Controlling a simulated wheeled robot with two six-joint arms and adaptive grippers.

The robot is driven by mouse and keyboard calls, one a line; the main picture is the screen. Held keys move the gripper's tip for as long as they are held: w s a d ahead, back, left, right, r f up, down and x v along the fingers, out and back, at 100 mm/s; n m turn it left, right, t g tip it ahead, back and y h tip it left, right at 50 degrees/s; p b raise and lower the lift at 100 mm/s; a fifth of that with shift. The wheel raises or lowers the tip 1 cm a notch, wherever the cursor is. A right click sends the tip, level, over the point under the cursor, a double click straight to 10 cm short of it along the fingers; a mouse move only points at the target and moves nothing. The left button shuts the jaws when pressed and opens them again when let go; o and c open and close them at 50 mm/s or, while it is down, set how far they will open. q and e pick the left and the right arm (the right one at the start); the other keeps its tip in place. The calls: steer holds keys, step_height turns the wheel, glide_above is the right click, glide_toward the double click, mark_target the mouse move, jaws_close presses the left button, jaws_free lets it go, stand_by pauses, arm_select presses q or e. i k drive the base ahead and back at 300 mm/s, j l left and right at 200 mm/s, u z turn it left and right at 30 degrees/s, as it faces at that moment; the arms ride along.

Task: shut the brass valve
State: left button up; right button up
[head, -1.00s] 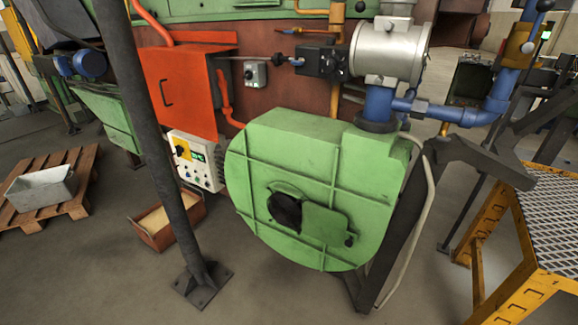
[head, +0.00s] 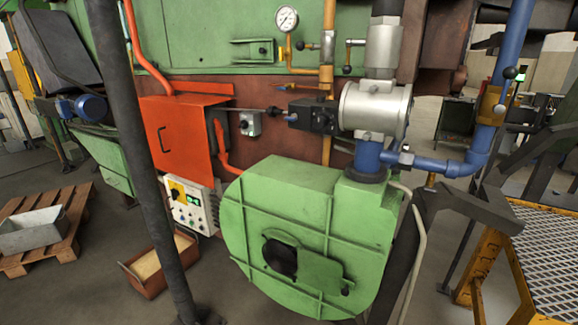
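A brass-coloured valve body (head: 492,104) sits on the vertical blue pipe at the right. A lever with a dark ball knob (head: 510,73) stands at its upper right. A second brass-coloured fitting (head: 328,46) is on the yellow pipe at the top middle, with small dark-knobbed levers near it. I cannot tell from this view which one the task means, or whether either is open or shut. Neither of my grippers is in view.
A green blower housing (head: 290,235) with a silver cylinder (head: 375,108) above fills the middle. A dark post (head: 145,150) stands at the left. A yellow-framed grating platform (head: 545,250) is at the lower right. A pallet (head: 75,225) lies on the floor at the left.

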mark_target(511, 72)
steer(key=z, duration=1.3)
